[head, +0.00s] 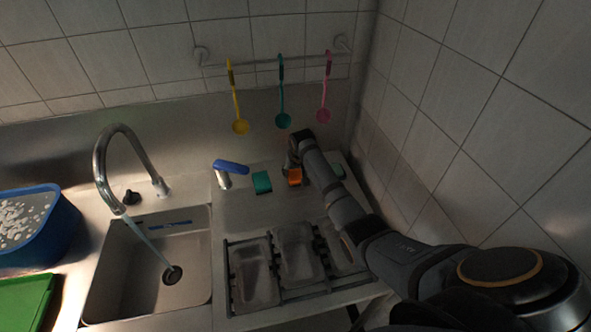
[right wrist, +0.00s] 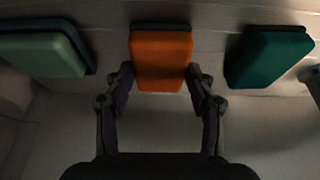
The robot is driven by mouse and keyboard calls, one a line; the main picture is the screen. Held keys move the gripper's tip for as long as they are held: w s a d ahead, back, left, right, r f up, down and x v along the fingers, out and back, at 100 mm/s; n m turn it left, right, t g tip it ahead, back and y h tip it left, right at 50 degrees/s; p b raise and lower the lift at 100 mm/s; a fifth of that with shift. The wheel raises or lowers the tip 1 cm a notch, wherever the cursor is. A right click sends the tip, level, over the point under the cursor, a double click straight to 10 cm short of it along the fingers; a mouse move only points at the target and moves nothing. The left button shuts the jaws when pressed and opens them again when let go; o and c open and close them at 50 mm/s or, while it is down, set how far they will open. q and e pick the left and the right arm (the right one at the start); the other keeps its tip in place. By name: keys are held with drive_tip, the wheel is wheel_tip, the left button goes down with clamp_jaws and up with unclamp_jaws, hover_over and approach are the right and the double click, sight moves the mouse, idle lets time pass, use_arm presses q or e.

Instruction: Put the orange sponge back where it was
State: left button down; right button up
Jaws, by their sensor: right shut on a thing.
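The orange sponge (head: 294,177) is at the back of the steel counter, near the wall, partly hidden by my right arm in the head view. In the right wrist view the orange sponge (right wrist: 161,60) sits between the two fingers of my right gripper (right wrist: 161,84), which is shut on its sides. The sponge has a dark layer along one edge. My right gripper also shows in the head view (head: 293,160), small and partly hidden. My left gripper is in neither view.
A teal sponge (head: 262,183) lies left of the orange one; a light green sponge (right wrist: 45,54) lies on its other side. A blue-handled tap (head: 229,168), sink (head: 150,262), steel trays (head: 254,274) and hanging ladles (head: 282,95) are nearby. Tiled wall (head: 470,110) bounds the right.

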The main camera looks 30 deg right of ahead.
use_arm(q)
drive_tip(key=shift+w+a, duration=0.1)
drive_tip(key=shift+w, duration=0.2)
use_arm(e)
drive_tip(key=shift+f, duration=0.15)
drive_tip(key=shift+f, duration=0.1)
drive_tip(key=o, duration=1)
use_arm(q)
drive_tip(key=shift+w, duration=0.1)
use_arm(e)
drive_tip(key=shift+r, duration=0.25)
use_arm(q)
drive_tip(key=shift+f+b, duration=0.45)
drive_tip(key=shift+b, duration=0.1)
use_arm(e)
drive_tip(key=v, duration=1.1)
drive_tip(key=shift+s+r, duration=0.2)
drive_tip(key=shift+r, duration=0.15)
